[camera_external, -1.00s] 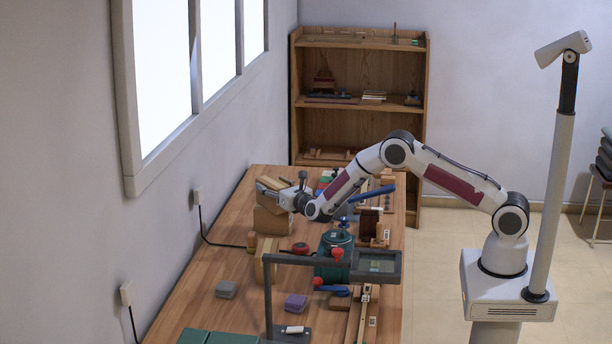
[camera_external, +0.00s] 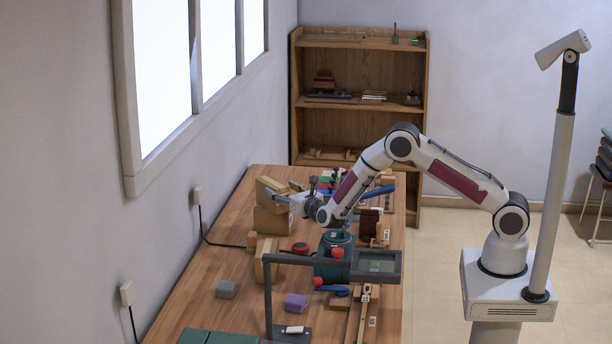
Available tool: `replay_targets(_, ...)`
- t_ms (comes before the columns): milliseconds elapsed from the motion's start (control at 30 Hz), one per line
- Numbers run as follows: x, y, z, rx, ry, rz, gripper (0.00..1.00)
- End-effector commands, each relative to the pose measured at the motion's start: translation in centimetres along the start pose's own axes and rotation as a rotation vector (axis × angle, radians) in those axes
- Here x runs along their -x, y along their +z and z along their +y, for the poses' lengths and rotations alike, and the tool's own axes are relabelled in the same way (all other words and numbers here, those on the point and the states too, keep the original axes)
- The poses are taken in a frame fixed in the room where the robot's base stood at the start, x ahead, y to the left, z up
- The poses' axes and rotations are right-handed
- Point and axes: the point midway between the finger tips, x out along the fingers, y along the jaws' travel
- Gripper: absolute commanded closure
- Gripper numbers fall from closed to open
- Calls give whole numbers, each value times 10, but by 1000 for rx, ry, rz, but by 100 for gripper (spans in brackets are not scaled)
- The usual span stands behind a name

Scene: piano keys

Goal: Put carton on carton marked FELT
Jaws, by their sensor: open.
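Brown cartons stand in a stack near the window side of the workbench. The lower, larger carton (camera_external: 268,222) rests on the bench, and a smaller carton (camera_external: 268,187) sits at the top, looking slightly tilted. No FELT marking is readable at this size, so I cannot tell which carton bears it. My gripper (camera_external: 275,197) is open, at the right side of the stack near the upper carton. Its fingers point left. I cannot tell whether they touch the carton, and the gripper hides part of the stack.
The wooden bench (camera_external: 200,300) is crowded. A green machine (camera_external: 334,268) and a dark frame with a screen (camera_external: 377,265) stand in front of the stack. Another tan block (camera_external: 265,262), a red round item (camera_external: 300,249) and grey (camera_external: 226,289) and purple (camera_external: 296,302) blocks lie nearby. The front left is clearer.

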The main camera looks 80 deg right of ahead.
Motion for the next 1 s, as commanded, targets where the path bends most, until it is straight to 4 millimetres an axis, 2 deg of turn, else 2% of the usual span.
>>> replay_targets(300,36,1,0,0,1,0,41)
replay_targets(500,53,0,0,0,0,1,41)
replay_targets(1000,61,0,0,-1,-1,0,41)
